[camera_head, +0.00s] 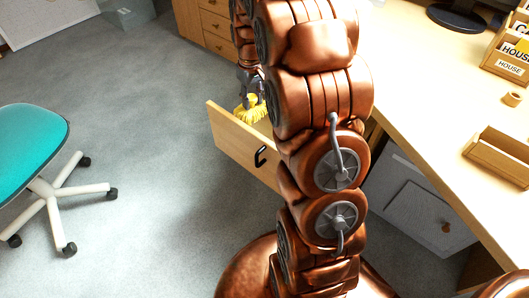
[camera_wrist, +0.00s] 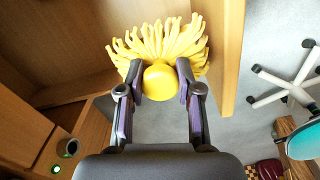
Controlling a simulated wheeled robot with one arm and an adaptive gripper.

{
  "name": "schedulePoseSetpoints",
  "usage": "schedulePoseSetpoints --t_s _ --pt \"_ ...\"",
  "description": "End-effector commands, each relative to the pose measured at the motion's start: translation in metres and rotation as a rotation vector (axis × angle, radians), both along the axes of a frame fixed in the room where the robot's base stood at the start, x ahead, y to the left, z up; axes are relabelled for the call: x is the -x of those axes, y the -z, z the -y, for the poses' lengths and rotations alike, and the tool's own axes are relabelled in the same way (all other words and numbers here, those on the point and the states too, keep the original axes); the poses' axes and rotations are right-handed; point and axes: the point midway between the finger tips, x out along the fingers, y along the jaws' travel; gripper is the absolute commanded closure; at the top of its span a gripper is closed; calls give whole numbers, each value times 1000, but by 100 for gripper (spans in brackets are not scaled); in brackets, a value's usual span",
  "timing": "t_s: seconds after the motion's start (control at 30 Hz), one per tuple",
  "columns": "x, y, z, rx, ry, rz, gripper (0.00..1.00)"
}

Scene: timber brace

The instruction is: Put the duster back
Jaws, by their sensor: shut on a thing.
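The yellow duster (camera_wrist: 165,38) has a fringe of soft strands and a round yellow end (camera_wrist: 160,80). In the wrist view my gripper (camera_wrist: 158,84) is shut on it, with a finger on each side of the round end. In the head view the duster (camera_head: 252,112) shows just behind the open wooden drawer's front panel (camera_head: 228,140), below my gripper (camera_head: 250,82). The drawer front also shows in the wrist view (camera_wrist: 232,50), to the right of the duster. My arm hides much of the drawer; I cannot tell whether the duster touches its floor.
A long desk (camera_head: 415,95) on the right carries a wooden tray (camera_head: 500,155) and a box labelled HOUSE (camera_head: 508,65). A grey cabinet (camera_head: 415,200) stands under it. A teal chair (camera_head: 30,140) is at left. The carpet between chair and drawer is clear.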

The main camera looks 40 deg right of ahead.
Motion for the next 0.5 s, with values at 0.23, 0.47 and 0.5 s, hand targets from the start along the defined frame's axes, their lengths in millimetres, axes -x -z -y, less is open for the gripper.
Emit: schedulePoseSetpoints --t_s 0.23,0.47,0.5 --pt "19 47 25 4 21 -3 98" --pt "23 65 30 6 23 -5 98" --pt "23 70 30 5 23 -7 98"
